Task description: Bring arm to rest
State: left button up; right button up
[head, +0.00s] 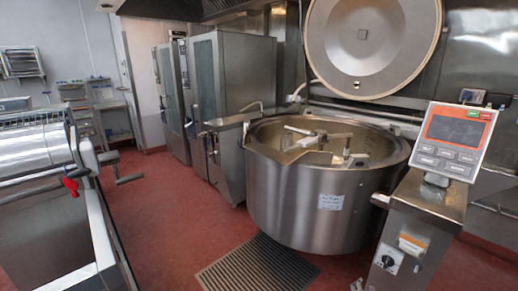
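Neither of my grippers shows in the head view, and no arm of mine is visible. The large steel mixing kettle (300,205) stands in the middle right. Its round lid (365,55) is raised upright behind it. A mixing arm (318,138) with a light-coloured paddle sits inside the open bowl. The inside bottom of the bowl is hidden by its front wall.
A control panel (456,138) on a steel pedestal (415,225) stands right of the kettle. Steel ovens (232,85) stand behind left. A steel machine with a red-handled valve (72,182) is at left. Red floor (165,215) and a floor grate (258,266) lie between.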

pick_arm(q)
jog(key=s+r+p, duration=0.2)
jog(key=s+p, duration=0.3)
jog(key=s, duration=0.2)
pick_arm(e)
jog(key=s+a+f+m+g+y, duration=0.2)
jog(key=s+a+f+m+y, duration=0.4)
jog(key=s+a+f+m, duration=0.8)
pick_arm(q)
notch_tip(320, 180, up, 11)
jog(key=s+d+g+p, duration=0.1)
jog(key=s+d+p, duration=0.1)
jog(key=p, duration=0.9)
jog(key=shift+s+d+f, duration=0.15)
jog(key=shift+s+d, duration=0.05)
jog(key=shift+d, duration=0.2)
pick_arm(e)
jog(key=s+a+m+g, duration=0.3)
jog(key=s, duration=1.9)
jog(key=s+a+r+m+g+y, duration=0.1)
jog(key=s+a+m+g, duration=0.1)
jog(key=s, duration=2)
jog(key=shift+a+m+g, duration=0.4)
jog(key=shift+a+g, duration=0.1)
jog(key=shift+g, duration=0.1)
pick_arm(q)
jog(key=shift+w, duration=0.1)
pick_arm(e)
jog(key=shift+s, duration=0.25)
